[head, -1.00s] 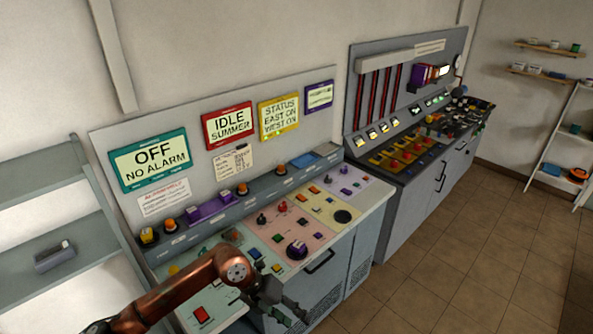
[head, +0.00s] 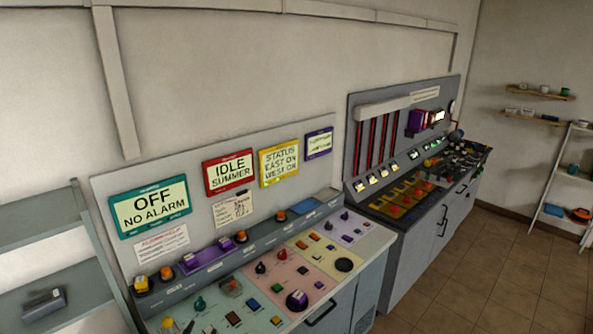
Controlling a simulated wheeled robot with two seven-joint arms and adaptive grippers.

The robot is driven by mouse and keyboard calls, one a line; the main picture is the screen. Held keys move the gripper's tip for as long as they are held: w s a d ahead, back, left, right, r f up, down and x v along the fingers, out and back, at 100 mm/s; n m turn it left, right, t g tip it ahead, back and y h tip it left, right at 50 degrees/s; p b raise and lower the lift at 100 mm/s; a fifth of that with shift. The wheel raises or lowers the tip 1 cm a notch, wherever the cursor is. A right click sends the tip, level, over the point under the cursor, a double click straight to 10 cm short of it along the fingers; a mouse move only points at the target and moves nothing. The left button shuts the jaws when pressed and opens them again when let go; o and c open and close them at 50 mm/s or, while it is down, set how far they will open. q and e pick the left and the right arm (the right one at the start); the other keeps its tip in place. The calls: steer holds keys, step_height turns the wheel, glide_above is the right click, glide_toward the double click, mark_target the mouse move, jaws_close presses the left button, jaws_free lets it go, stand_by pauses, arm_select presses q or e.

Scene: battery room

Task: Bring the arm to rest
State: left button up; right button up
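Neither of my grippers shows in the head view now, and no part of either arm is in the picture. The near control console (head: 262,290) stands in front, with coloured panels of knobs, buttons and switches on its sloped top. Its back board (head: 120,187) carries a green sign reading OFF NO ALARM (head: 150,208), a red sign reading IDLE SUMMER (head: 229,172), a yellow status sign (head: 279,163) and a purple sign (head: 319,143). The console's lower front is cut off by the picture's bottom edge.
A second console (head: 405,255) with lit gauges and red vertical bars stands farther right. Grey shelves (head: 45,225) are at the left, holding a small grey device (head: 45,308). A white rack (head: 553,185) and wall shelves (head: 540,93) are at the far right. The tiled floor (head: 480,275) is clear.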

arm_select(q)
steer(key=s+a+f+n+g+y, duration=0.15)
steer(key=s+a+f+g, duration=0.25)
steer(key=s+f, duration=0.4)
steer(key=s+a+f+n+g+y, duration=0.1)
steer(key=s+a+f+n+g, duration=0.35)
steer(key=f, duration=0.55)
steer(key=s+f+g+h, duration=0.1)
steer(key=s+f+g, duration=0.3)
steer(key=s, duration=0.6)
steer(key=s+f+g, duration=0.2)
steer(key=s+f, duration=0.3)
steer(key=s, duration=0.4)
step_height(320, 180, down, 30)
steer(key=s+d+m, duration=0.1)
steer(key=s, duration=0.1)
steer(key=s+f+g+b, duration=0.1)
steer(key=s+f+g, duration=0.1)
steer(key=s+f, duration=1.6)
steer(key=shift+s+f+m+h+b, duration=0.2)
steer(key=shift+s+m+h+b, duration=0.2)
steer(key=shift+s+h, duration=0.1)
